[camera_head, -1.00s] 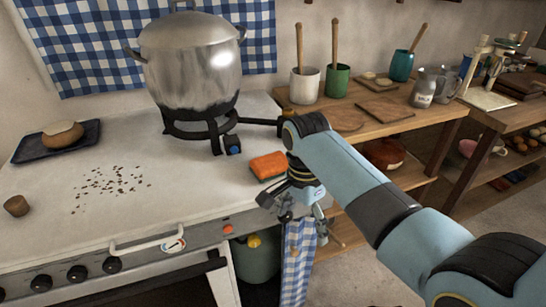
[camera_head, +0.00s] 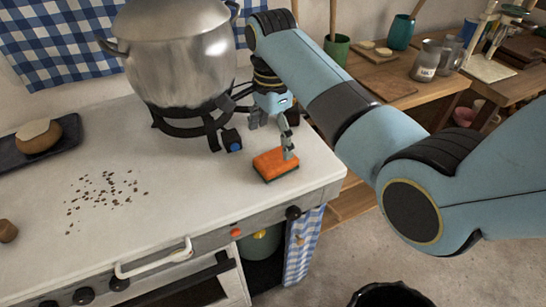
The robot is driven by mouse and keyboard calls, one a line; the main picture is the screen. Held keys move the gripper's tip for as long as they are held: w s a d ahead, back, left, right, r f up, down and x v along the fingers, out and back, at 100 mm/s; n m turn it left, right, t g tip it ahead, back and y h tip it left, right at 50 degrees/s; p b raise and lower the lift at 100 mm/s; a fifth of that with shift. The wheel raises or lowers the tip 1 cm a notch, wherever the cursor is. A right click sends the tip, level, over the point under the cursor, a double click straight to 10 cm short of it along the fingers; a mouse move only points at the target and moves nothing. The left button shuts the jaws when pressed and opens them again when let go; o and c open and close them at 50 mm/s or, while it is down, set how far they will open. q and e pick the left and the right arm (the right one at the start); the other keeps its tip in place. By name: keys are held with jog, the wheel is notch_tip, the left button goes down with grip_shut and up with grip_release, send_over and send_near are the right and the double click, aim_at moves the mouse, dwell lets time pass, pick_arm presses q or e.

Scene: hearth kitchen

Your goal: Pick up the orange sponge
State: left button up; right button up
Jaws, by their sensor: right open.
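The orange sponge (camera_head: 274,166), with a dark green underside, lies on the white stove top near its right front corner. My right gripper (camera_head: 286,152) is above the sponge, pointing down, with its fingertips at or just over the sponge's back right part. I cannot tell whether a finger touches it. The gripper is open, and nothing is seen held in it. My left gripper is not in view.
A large steel pot (camera_head: 180,55) stands on a black burner ring (camera_head: 206,126) just behind and left of the sponge. Dark crumbs (camera_head: 103,192) lie on the stove top (camera_head: 170,205). A tray with bread (camera_head: 40,136) sits at left. A wooden bench (camera_head: 385,90) stands behind my right arm.

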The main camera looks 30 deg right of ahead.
aim_at(273, 160)
notch_tip(273, 160, down, 2)
jog(key=shift+w+f, duration=0.1)
jog(key=shift+f, duration=0.3)
jog(key=f, duration=0.3)
jog(key=shift+s+f, duration=0.3)
jog(key=shift+f, duration=0.05)
jog(key=shift+w+f, duration=0.1)
jog(key=shift+f, duration=0.4)
jog(key=c, duration=1)
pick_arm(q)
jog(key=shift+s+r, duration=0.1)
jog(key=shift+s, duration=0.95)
pick_arm(e)
jog(key=shift+c, duration=0.2)
jog(key=shift+r, duration=0.1)
